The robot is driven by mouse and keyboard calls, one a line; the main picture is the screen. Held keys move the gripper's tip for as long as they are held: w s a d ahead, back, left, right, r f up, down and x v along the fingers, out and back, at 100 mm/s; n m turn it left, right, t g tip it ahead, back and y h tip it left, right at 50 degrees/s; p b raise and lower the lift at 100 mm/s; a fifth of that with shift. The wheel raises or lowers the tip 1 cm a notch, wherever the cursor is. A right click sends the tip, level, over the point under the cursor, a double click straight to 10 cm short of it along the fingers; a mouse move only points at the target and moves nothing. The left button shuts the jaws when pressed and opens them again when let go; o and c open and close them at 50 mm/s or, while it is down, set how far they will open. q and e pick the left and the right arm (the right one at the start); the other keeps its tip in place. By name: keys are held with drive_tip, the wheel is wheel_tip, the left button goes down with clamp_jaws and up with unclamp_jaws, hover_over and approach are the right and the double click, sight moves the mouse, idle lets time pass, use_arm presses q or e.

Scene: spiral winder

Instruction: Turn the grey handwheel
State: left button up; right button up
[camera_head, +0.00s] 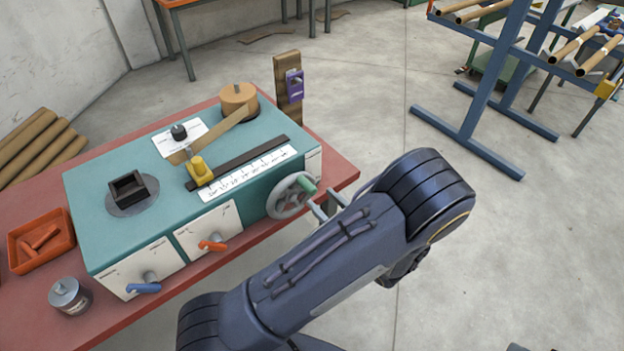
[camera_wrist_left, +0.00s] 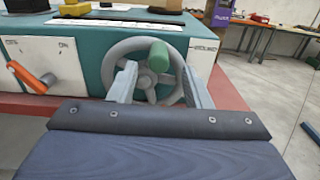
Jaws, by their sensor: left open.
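The grey handwheel (camera_head: 291,195) is a spoked wheel on the front face of the teal machine (camera_head: 110,220), near its right end. A green handle knob (camera_head: 305,183) sticks out from its rim at the upper right. My left gripper (camera_head: 322,205) is open just in front of the wheel. In the left wrist view the handwheel (camera_wrist_left: 147,75) lies straight ahead, and the green knob (camera_wrist_left: 158,56) shows between and beyond the two fingertips (camera_wrist_left: 160,78). I cannot tell whether the fingers touch the wheel. My right gripper is not in view.
The machine stands on a red table (camera_head: 190,275). An orange lever (camera_head: 213,246) and a blue lever (camera_head: 143,288) stick out from its front, left of the wheel. A wooden post with a purple box (camera_head: 294,86) stands behind. The floor on the right is clear up to a blue rack (camera_head: 485,90).

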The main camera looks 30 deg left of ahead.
sight(314, 193)
use_arm(q)
drive_tip(key=p+x, duration=0.1)
drive_tip(key=x, duration=0.5)
drive_tip(key=shift+a, duration=0.1)
drive_tip(key=shift+c, duration=0.4)
clamp_jaws()
